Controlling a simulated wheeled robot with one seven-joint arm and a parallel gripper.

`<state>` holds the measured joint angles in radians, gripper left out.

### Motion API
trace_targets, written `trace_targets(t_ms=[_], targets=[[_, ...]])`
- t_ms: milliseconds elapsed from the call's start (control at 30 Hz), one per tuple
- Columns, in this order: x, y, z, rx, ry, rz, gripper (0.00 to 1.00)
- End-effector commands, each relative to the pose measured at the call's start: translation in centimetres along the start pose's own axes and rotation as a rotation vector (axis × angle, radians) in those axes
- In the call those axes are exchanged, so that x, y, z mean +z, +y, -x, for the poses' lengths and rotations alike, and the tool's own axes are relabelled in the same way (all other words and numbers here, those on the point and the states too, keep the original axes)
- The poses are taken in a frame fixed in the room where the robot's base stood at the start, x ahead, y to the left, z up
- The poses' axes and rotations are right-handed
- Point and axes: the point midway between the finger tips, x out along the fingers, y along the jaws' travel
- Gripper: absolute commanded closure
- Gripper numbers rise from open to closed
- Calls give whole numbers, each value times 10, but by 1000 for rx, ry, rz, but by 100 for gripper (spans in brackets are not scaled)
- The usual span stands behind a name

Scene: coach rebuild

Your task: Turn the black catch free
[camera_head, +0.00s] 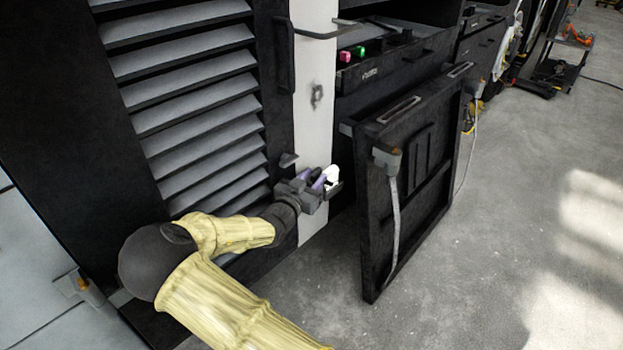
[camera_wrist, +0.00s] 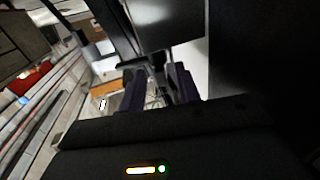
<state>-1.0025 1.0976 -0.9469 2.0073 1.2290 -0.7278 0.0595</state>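My gripper (camera_head: 322,178) is beside the lower part of the white post, right of the louvred door. Its two purple fingers stand apart in the wrist view (camera_wrist: 159,80), with a visible gap between them. A small black piece (camera_head: 289,160), which may be the black catch, sticks out at the louvred door's edge, just above and left of my gripper. In the wrist view a dark bar (camera_wrist: 136,66) crosses near the fingertips. I cannot tell whether it is the catch or whether the fingers touch it. My gripper hides part of the post.
The louvred black door (camera_head: 190,100) fills the left, with a vertical handle (camera_head: 284,55). A white post (camera_head: 314,125) adjoins it. A black framed panel (camera_head: 375,215) stands out at the right, close to my gripper. Open concrete floor (camera_head: 500,240) lies beyond it.

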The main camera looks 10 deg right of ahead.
Motion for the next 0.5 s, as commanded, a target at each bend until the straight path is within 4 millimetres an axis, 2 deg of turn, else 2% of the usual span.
trace_targets(t_ms=[267,367,500], targets=[[0,-1,3,-3,-1,-1,67],[-1,-2,11,-4,-2,-1,67],[-2,-2,32,-5,-2,0,67]])
